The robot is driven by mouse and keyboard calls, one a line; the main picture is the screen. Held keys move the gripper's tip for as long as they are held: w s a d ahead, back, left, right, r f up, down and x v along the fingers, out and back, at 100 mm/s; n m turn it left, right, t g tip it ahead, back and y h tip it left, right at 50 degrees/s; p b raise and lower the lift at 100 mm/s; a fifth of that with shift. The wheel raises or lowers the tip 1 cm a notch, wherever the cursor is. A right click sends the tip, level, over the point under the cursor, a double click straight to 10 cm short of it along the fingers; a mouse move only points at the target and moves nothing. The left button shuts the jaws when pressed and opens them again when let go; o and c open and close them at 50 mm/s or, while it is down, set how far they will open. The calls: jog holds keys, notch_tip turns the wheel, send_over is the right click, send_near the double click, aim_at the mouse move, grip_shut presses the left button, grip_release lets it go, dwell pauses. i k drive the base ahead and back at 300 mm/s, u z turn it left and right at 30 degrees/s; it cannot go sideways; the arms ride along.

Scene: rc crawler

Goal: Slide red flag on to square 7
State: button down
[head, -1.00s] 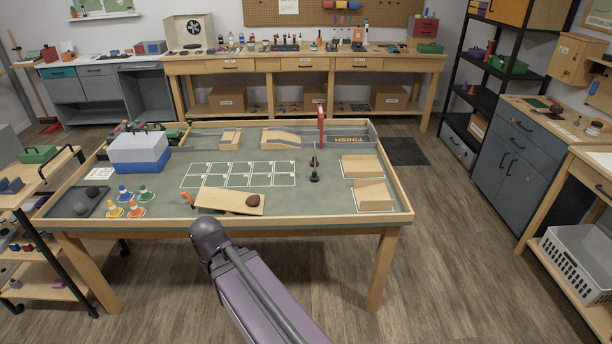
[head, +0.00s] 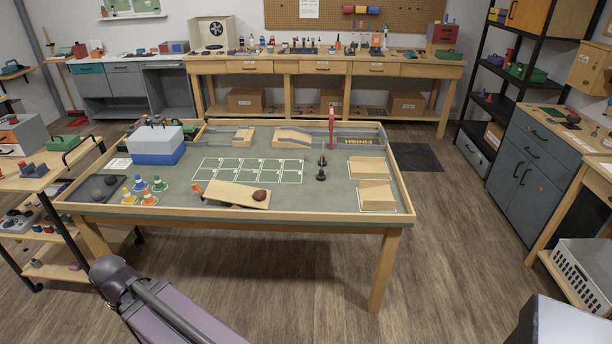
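A tall red upright piece (head: 331,118), which looks like the red flag, stands near the back of the table beside the grey finish strip (head: 362,141). Its exact shape and base are too small to tell. A grid of white-outlined squares (head: 248,168) is marked on the middle of the green table top, in two rows. Its numbers are too small to read, so I cannot tell which is square 7. The red piece is outside the grid, behind it and to the right. My gripper is out of view; only a purple-grey link of my arm shows at the bottom left, in front of the table.
Two small dark pieces (head: 321,174) stand between the grid and wooden blocks (head: 376,195) at right. A tilted wooden board with a brown lump (head: 238,195) lies before the grid. Coloured cones (head: 149,199) and a blue-white box (head: 156,145) are left. A wooden rim (head: 250,211) edges the table.

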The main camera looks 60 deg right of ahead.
aim_at(320, 177)
jog(key=u, duration=1.1)
jog(key=k, duration=1)
jog(key=u, duration=0.95)
jog(key=k, duration=0.25)
jog(key=z, duration=2.75)
